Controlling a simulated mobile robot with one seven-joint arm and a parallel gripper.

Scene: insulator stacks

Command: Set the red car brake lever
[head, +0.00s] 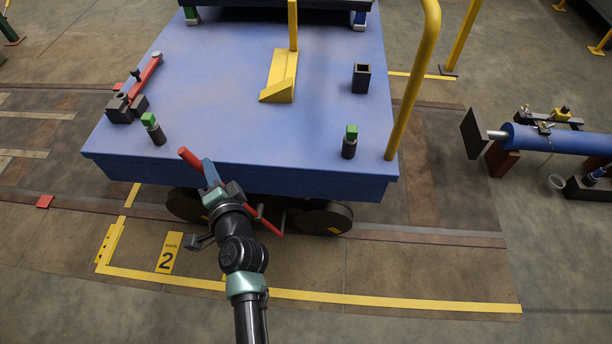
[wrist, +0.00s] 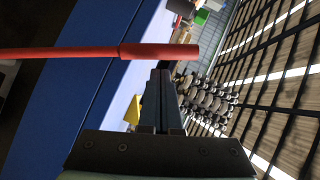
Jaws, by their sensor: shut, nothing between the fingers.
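The red brake lever (head: 189,158) slants down across the front edge of the blue car (head: 225,120). Its middle is hidden behind my gripper in the head view. In the wrist view the red lever (wrist: 160,50) crosses from the left edge to a thicker grip end near the middle. My gripper (head: 208,165) is beside the lever's upper part, with its fingers together and nothing between them. In the wrist view my gripper (wrist: 160,72) has its fingertips just below the thick red grip. I cannot tell whether they touch it.
A second red bar (head: 147,75) in a black clamp lies on the deck. A yellow chock (head: 280,78), green-topped posts (head: 350,140) and a yellow handrail (head: 413,80) stand on the deck. Wheels show under the car's front. A yellow sign (head: 169,253) lies on the floor.

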